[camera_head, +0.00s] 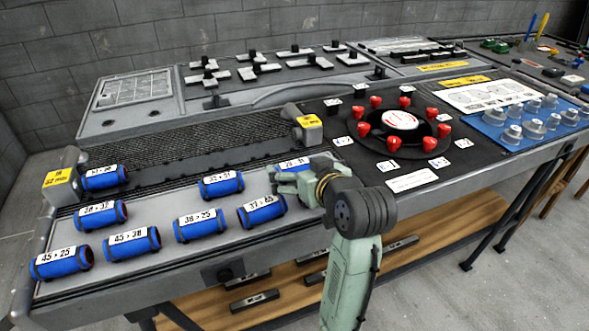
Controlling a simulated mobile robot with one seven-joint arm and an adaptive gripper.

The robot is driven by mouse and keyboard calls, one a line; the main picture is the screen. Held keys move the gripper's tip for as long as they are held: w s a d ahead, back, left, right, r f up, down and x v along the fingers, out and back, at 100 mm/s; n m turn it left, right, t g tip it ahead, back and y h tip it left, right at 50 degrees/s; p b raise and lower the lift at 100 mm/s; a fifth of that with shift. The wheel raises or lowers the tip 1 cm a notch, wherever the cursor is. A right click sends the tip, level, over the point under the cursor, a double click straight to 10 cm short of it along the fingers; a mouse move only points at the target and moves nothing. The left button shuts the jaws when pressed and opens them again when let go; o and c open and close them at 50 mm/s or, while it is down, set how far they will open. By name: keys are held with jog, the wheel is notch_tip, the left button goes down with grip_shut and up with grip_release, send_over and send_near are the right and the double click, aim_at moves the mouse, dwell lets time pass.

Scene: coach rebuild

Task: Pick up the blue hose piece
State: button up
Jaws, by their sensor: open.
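Several blue hose pieces with white number labels lie on the grey bench top at the left. One blue hose piece (296,163) lies farthest right, partly hidden behind my gripper (284,181). My gripper is pale green and open, low over the bench and right by that piece. I cannot tell whether it touches it or has it between the fingers. Other blue hose pieces lie to its left: one at the middle (222,187), one nearer the front (262,211), one beside that (200,227), and others farther left (132,246).
A radiator-like dark core (190,148) with grey end tanks (307,128) lies behind the hose pieces. To the right are red knobs around a dark disc (371,142) and a blue mat (540,135) with metal parts. A wooden shelf (470,215) sits below.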

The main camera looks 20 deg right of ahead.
aim_at(295, 163)
jog(key=shift+p+x, duration=0.4)
jog(key=shift+x, duration=2.35)
jog(key=shift+c, duration=0.6)
jog(key=c, duration=1.3)
jog(key=shift+r, duration=0.1)
notch_tip(295, 163, up, 10)
jog(key=shift+f+b, duration=0.1)
jog(key=shift+b, duration=0.3)
